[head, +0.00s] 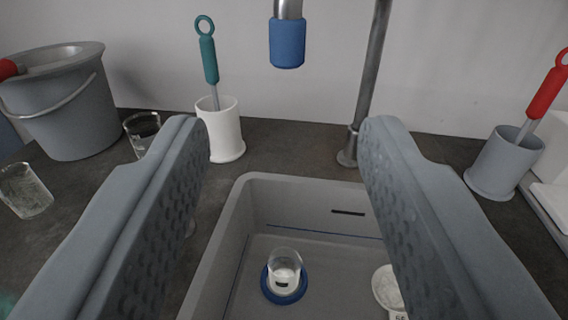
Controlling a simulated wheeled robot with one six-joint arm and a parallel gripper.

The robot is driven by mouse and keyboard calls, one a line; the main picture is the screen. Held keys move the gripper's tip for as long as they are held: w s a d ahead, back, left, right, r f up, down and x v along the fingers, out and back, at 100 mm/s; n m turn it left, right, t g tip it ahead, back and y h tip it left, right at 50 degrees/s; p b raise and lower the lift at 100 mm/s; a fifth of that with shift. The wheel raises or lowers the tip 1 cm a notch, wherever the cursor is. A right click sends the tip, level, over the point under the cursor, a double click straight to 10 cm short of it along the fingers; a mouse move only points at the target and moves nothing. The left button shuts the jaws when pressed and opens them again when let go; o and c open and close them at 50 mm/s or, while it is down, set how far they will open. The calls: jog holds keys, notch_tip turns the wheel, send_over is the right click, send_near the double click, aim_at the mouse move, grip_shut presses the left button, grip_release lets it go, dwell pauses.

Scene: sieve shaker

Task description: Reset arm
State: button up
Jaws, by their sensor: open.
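My gripper (284,160) is open and empty. Its two grey textured fingers stand wide apart at the left and right of the picture. Between them, in the head view, is a grey basin (262,182) lying below and beyond. In the basin a small clear beaker (284,264) stands upright on a blue round base (284,297). A white round dish (386,283) with pale contents lies in the basin to the right, partly hidden by the right finger. The fingers touch nothing that I can see.
A blue-tipped tap (287,43) hangs above the basin, with a metal post (369,85) beside it. A white holder (226,135) with a teal-handled tool, a grey bucket (70,110), glass beakers (24,190) and a grey holder (497,165) with a red-handled tool stand around.

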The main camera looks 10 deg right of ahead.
jog(key=shift+s, duration=0.3)
jog(key=s+a+r, duration=0.4)
jog(key=s, duration=0.5)
jog(key=s+a+r, duration=0.4)
jog(key=s+a, duration=0.1)
jog(key=s, duration=0.5)
jog(key=s+a+n+y, duration=0.1)
jog(key=s+a, duration=0.3)
jog(key=s, duration=1.3)
jog(key=shift+s+a+f+y, duration=0.2)
jog(key=shift+s+f+y, duration=0.15)
jog(key=shift+y, duration=0.25)
